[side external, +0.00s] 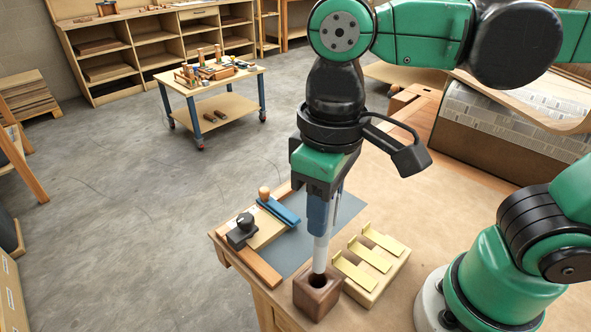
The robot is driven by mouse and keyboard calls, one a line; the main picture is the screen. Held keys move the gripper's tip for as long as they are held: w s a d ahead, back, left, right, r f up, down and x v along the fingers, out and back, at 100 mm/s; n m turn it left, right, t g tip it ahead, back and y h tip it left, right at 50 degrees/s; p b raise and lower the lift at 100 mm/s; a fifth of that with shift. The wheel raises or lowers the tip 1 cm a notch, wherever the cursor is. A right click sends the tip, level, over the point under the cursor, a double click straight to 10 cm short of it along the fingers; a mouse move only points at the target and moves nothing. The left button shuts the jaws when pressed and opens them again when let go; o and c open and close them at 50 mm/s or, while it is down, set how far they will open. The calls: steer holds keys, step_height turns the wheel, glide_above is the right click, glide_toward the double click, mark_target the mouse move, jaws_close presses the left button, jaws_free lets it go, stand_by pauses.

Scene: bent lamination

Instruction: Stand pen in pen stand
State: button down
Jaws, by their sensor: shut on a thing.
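My gripper (325,190) points down and is shut on a pen with a blue upper part and a pale lower part (320,252). The pen is nearly upright. Its lower end meets the dark round hole in the top of the pen stand (318,297), a small brown wooden block near the table's front edge. I cannot tell how deep the end sits in the hole. The pen's top is hidden by my gripper.
A wooden block with brass clips (368,290) stands close to the right of the stand. A grey mat (345,212), a blue-handled tool (279,211) and a black-knobbed tool (243,234) lie behind. A curved laminated form (510,125) is at the back right.

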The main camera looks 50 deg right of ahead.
mark_target(321, 248)
stand_by(0.4)
steer(key=shift+f, duration=2.9)
steer(key=shift+f, duration=0.65)
stand_by(0.4)
steer(key=shift+c, duration=1.9)
jaws_free()
steer(key=shift+r, duration=0.15)
steer(key=shift+r, duration=2.9)
